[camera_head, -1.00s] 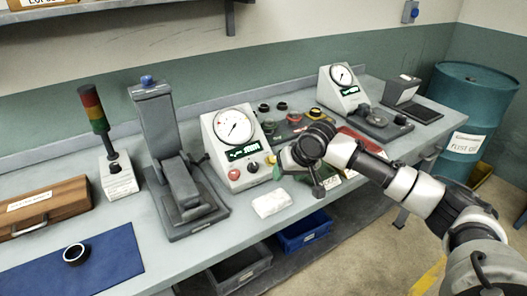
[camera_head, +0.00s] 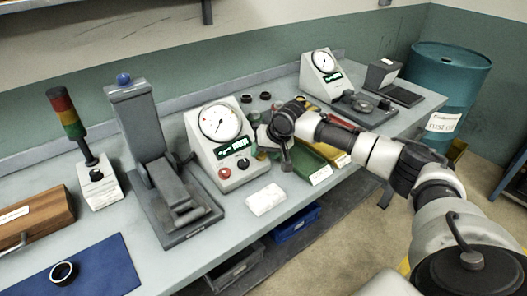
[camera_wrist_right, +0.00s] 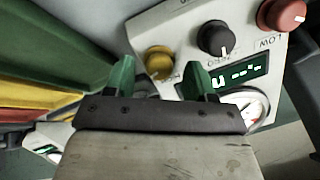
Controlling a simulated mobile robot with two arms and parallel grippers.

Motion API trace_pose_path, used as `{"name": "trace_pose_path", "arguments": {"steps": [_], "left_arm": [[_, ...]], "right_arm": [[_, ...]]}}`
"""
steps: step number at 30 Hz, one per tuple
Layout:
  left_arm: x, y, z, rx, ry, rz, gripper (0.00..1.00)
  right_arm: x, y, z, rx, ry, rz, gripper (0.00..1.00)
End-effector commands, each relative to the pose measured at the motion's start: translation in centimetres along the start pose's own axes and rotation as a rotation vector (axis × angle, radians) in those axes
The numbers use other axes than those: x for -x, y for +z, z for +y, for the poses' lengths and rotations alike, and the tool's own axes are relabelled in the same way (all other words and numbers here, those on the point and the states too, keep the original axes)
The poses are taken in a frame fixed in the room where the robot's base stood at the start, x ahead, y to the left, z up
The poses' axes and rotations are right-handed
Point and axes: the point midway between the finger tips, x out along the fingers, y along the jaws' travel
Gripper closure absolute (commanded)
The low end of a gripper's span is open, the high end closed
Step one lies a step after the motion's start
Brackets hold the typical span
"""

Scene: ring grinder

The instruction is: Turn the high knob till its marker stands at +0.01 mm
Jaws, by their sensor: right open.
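The gauge box (camera_head: 213,146) with a round dial (camera_head: 220,122) and a lit display stands on the bench. Its red low knob (camera_wrist_right: 281,14), black zero knob (camera_wrist_right: 216,38) and yellow knob (camera_wrist_right: 158,62) show in the right wrist view. The label by the yellow knob is partly hidden and its marker is not clear. My right gripper (camera_wrist_right: 160,75) is open, its green fingertips to either side of the yellow knob in the picture; I cannot tell whether they touch it. In the head view the right gripper (camera_head: 263,147) is at the box's right side. My left gripper is not in view.
A grey press-like stand (camera_head: 146,150) is left of the box, a white block (camera_head: 266,199) in front. Green and yellow bins (camera_head: 314,169) lie right, under my right arm. A second gauge box (camera_head: 322,78) stands behind. A blue mat (camera_head: 100,268) holds a dark ring (camera_head: 63,273).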

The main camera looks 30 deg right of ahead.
Motion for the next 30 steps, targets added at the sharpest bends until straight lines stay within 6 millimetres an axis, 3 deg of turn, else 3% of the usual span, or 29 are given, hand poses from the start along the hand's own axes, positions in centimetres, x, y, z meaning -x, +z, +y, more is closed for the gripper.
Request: {"name": "trace_pose_path", "arguments": {"steps": [12,22,30], "left_arm": [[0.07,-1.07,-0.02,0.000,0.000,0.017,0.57],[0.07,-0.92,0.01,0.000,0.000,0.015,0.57],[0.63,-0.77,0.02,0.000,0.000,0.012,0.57]], "right_arm": [[-1.08,0.01,0.02,0.002,0.001,0.001,0.45],[-1.05,0.00,0.03,0.001,0.001,0.001,0.94],[-0.89,-0.06,-0.05,0.026,0.007,0.000,0.94]]}}
